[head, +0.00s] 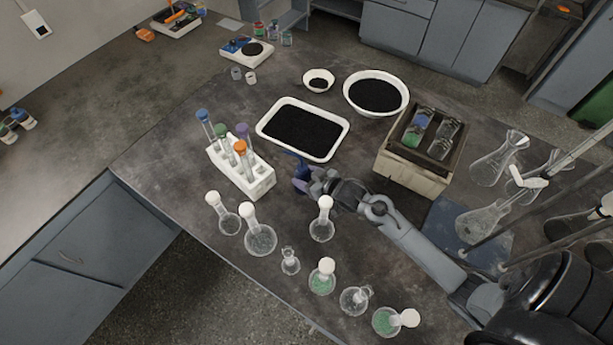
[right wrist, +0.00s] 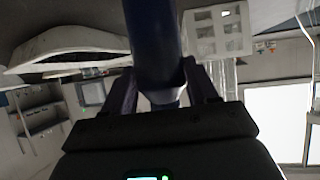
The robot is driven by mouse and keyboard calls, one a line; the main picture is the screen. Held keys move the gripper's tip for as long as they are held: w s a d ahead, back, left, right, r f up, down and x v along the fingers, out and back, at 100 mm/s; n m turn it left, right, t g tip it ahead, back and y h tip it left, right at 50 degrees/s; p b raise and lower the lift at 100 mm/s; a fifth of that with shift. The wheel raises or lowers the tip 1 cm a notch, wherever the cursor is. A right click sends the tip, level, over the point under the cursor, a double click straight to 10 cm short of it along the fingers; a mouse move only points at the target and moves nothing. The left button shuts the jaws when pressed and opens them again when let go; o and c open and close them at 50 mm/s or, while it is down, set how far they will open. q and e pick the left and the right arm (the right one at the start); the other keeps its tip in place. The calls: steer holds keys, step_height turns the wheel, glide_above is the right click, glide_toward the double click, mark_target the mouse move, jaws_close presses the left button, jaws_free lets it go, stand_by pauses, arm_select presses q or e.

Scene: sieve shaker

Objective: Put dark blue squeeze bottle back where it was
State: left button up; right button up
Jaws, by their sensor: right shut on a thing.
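The dark blue squeeze bottle (head: 297,161) is near the middle of the table in the head view, between the white tray and the tube rack. My right gripper (head: 303,180) is shut on it and hides part of it. In the right wrist view the bottle (right wrist: 153,45) rises between the two fingers (right wrist: 160,92), and its upper part runs out of the frame. I cannot tell whether its base touches the table. My left gripper is not in view.
A white tray of black grains (head: 344,134) lies just behind the bottle. A white tube rack (head: 262,182) stands to its left. A flask with a white stopper (head: 321,228) stands in front, with several more flasks along the front edge. A box of jars (head: 392,170) stands to the right.

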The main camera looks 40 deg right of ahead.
steer(key=o, duration=0.7)
steer(key=shift+c, duration=0.2)
steer(key=shift+r, duration=0.1)
steer(key=a+p+v, duration=0.1)
steer(key=v, duration=1.1)
steer(key=shift+d+p, duration=0.3)
steer(key=shift+d, duration=0.2)
